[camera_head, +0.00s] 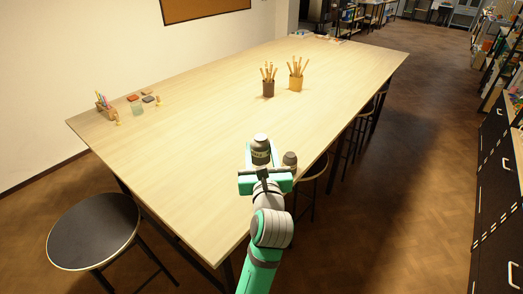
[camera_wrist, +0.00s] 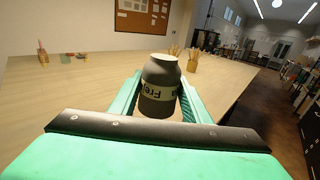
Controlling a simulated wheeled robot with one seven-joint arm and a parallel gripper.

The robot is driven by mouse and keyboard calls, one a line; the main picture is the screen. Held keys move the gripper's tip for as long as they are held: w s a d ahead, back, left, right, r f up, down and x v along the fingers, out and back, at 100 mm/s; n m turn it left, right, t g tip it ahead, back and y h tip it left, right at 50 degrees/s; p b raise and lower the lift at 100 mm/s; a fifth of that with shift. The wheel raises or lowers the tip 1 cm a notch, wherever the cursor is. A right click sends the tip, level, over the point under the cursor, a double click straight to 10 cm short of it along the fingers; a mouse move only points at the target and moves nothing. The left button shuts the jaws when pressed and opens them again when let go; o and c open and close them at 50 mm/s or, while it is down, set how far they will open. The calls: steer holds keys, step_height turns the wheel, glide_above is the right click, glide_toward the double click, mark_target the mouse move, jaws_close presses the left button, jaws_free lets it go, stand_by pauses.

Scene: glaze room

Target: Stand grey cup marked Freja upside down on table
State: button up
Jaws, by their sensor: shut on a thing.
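A grey cup (camera_head: 260,149) is between the jaws of my gripper (camera_head: 262,172), over the near right part of the table. In the wrist view the cup (camera_wrist: 160,88) looks roughly upright on its axis, with a narrower pale end up and a pale band with dark letters, "Fre" readable. I cannot tell whether the pale end is its base or mouth. My gripper (camera_wrist: 158,104) is shut on it. The cup's lower end is hidden by the gripper, so its gap to the table (camera_head: 200,150) cannot be told.
A second small grey vessel (camera_head: 290,159) stands just right of my gripper by the table's right edge. A brown holder (camera_head: 268,88) and a yellow holder (camera_head: 295,83) with sticks stand farther back. A glass (camera_head: 137,109) and small items are far left. The table's middle is clear.

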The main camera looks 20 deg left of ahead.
steer(key=shift+d, duration=0.15)
steer(key=shift+a+f, duration=0.3)
steer(key=shift+f, duration=0.1)
steer(key=f+n+g+y, duration=0.1)
steer(key=f, duration=0.3)
steer(key=f+n+g+y, duration=0.1)
steer(key=f+y, duration=0.1)
steer(key=f, duration=0.3)
steer(key=f+n+g+y, duration=0.1)
steer(key=f+n+y, duration=0.1)
steer(key=f, duration=0.2)
steer(key=shift+s+d+f+g, duration=0.15)
steer(key=shift+d+f+g, duration=0.1)
steer(key=shift+f+g, duration=0.05)
steer(key=shift+s+f+y, duration=0.15)
steer(key=shift+f+y, duration=0.15)
steer(key=shift+f, duration=0.3)
steer(key=shift+d+f, duration=0.1)
steer(key=shift+f, duration=0.7)
steer(key=shift+d, duration=0.1)
